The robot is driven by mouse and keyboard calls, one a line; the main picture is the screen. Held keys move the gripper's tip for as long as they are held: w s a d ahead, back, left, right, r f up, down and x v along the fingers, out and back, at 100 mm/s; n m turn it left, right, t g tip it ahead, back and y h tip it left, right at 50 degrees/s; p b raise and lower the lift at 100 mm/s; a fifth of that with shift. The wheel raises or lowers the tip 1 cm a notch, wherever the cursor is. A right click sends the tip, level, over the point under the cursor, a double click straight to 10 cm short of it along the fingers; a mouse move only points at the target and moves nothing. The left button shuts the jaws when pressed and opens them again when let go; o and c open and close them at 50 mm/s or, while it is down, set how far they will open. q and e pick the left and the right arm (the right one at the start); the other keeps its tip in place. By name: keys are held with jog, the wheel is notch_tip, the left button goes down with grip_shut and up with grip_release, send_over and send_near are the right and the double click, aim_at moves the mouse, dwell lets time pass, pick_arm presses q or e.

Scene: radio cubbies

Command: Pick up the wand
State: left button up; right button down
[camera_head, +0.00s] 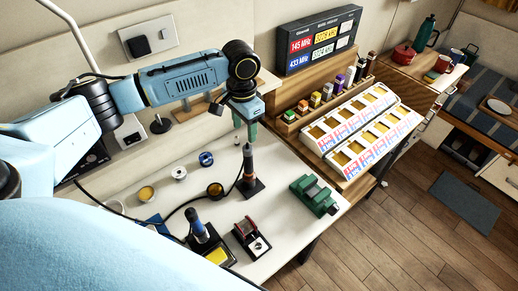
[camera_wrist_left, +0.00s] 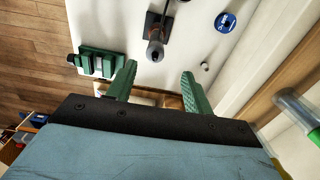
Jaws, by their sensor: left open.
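The wand (camera_head: 248,164) is a dark upright rod with a cable, standing on a black square base (camera_head: 250,188) on the white table. It also shows in the left wrist view (camera_wrist_left: 155,49), just beyond the fingertips. My left gripper (camera_head: 246,131) has green fingers pointing down, above the wand's top. In the left wrist view the left gripper (camera_wrist_left: 158,70) is open and empty, and the wand lies nearly in line with the left half of the gap. My right gripper is not in view.
A green vise (camera_head: 314,195) stands right of the wand. A blue-handled iron in a stand (camera_head: 203,235) and a small red-black device (camera_head: 251,238) are in front. Spools (camera_head: 206,159) lie to the left. Slotted white cubbies (camera_head: 356,125) stand at the back right.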

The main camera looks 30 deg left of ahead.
pick_arm(q)
send_over(248, 158)
jog(key=a, duration=0.2)
jog(key=f, duration=0.4)
jog(key=shift+w+d+f, duration=0.2)
jog(key=shift+f, duration=0.15)
jog(key=f, duration=0.4)
jog(key=shift+w+d+f, duration=0.15)
jog(key=shift+w+d, duration=0.05)
jog(key=f, duration=0.3)
jog(key=shift+w+d+f, duration=0.2)
jog(key=shift+f, duration=0.2)
jog(key=shift+c, duration=0.6)
jog(key=c, duration=0.9)
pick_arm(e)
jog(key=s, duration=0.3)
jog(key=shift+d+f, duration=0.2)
